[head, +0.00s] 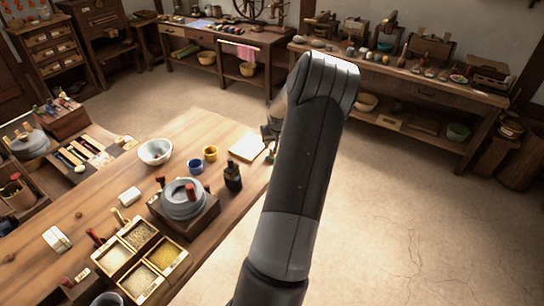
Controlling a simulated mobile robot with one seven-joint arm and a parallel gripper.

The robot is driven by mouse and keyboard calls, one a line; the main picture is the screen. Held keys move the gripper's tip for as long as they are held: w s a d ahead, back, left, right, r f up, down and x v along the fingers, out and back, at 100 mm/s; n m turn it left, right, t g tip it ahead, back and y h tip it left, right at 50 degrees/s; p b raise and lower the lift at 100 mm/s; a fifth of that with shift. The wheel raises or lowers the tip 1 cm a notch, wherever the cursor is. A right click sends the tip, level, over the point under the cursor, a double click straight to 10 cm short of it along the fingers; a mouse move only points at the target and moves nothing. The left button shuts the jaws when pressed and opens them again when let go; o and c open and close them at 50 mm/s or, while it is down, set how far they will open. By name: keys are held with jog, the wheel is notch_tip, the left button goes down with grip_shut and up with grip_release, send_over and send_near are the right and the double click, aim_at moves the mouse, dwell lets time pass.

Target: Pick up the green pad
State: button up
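My gripper (269,135) shows small at the left side of my arm, above the right end of the wooden table (112,164). It is partly hidden by my arm, and I cannot make out its finger gap. A small dark green thing (270,156) shows just below it, near the table's right edge. It may be the green pad, but it is too small and too covered by my arm to be sure. I cannot tell whether my gripper touches it.
A pale square board (246,148) lies left of my gripper. A dark bottle (233,176), blue cup (195,166), yellow cup (210,153), white bowl (155,152) and stone quern (183,199) stand farther left. Open floor (400,220) lies right of the table.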

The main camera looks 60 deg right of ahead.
jog(key=shift+w+x, duration=0.2)
jog(key=shift+x, duration=1.55)
jog(key=shift+w+x, duration=0.2)
jog(key=shift+x, duration=1.6)
jog(key=shift+d+r, duration=0.2)
jog(key=shift+c, duration=0.4)
grip_shut()
